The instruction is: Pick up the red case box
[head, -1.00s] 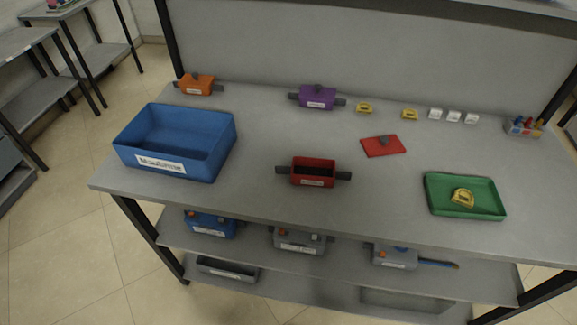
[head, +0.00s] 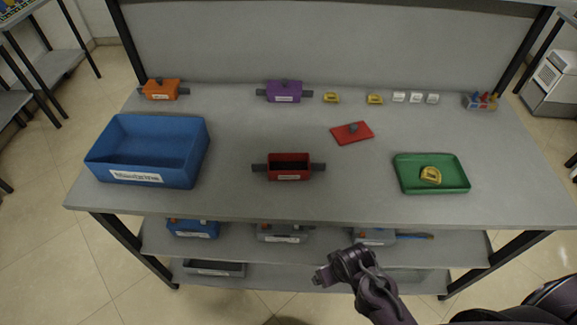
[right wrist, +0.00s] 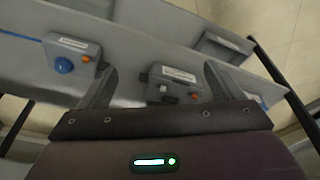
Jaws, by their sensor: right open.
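The red case box (head: 289,176) sits open and upright on the tabletop near its front middle. It has a dark handle on each side and a white label on the front. Its red lid (head: 345,134) with a dark knob lies apart, behind it to the right. My right gripper (head: 322,277) is in front of the table's front edge, below and right of the red case box in the picture. In the right wrist view its fingers (right wrist: 160,88) are spread, with nothing between them; the red case box is not seen there. My left gripper is not in view.
A blue bin (head: 100,170) stands at left and a green tray (head: 402,186) with a yellow item at right. Orange (head: 160,90) and purple (head: 284,92) boxes and small items line the back. Grey boxes (right wrist: 178,92) stand on the lower shelf. Tabletop around the red box is clear.

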